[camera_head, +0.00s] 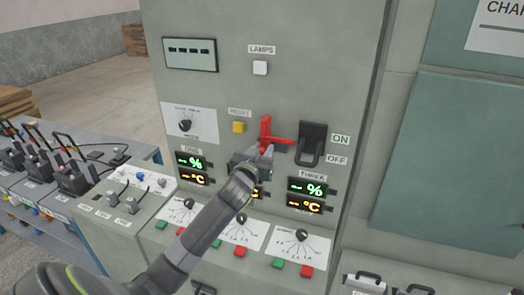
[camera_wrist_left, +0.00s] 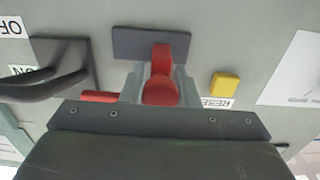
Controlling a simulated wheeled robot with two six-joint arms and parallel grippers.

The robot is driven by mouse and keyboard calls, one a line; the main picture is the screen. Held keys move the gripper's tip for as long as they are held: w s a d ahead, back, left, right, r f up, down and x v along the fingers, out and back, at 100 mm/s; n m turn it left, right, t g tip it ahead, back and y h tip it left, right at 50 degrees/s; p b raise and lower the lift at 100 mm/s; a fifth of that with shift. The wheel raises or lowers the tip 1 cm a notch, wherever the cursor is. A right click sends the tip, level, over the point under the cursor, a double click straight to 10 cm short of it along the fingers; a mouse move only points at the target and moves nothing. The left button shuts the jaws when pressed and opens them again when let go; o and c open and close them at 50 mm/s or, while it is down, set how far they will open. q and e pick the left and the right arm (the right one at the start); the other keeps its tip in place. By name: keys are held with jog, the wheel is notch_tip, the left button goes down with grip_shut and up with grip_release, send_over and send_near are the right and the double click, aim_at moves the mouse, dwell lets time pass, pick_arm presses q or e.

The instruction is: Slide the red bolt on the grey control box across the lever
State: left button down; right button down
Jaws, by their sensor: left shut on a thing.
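The red bolt (camera_head: 267,133) is on the upright face of the grey control box (camera_head: 345,80). It has a raised handle and a bar reaching right toward the black lever (camera_head: 311,152). The bar's tip appears to end near the left edge of the lever's plate. The lever's loop handle hangs down beside the OFF label. My left gripper (camera_head: 262,152) is at the bolt from below. In the left wrist view its fingers are shut around the red bolt handle (camera_wrist_left: 162,88), and the lever (camera_wrist_left: 45,84) shows at left. My right gripper is not in view.
A yellow button (camera_head: 238,127) sits left of the bolt, and a white lamp button (camera_head: 260,68) above. Lit displays (camera_head: 312,187) and dials (camera_head: 302,234) lie below. A blue bench (camera_head: 75,225) with battery gear stands at left.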

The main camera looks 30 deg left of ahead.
pick_arm(q)
jog(key=d, duration=0.2)
jog(key=w+d, duration=0.1)
jog(key=d, duration=0.2)
jog(key=shift+w, duration=0.1)
jog(key=c, duration=1.4)
grip_release()
jog(key=o, duration=0.3)
jog(key=shift+d, duration=0.25)
jog(key=shift+a, duration=0.1)
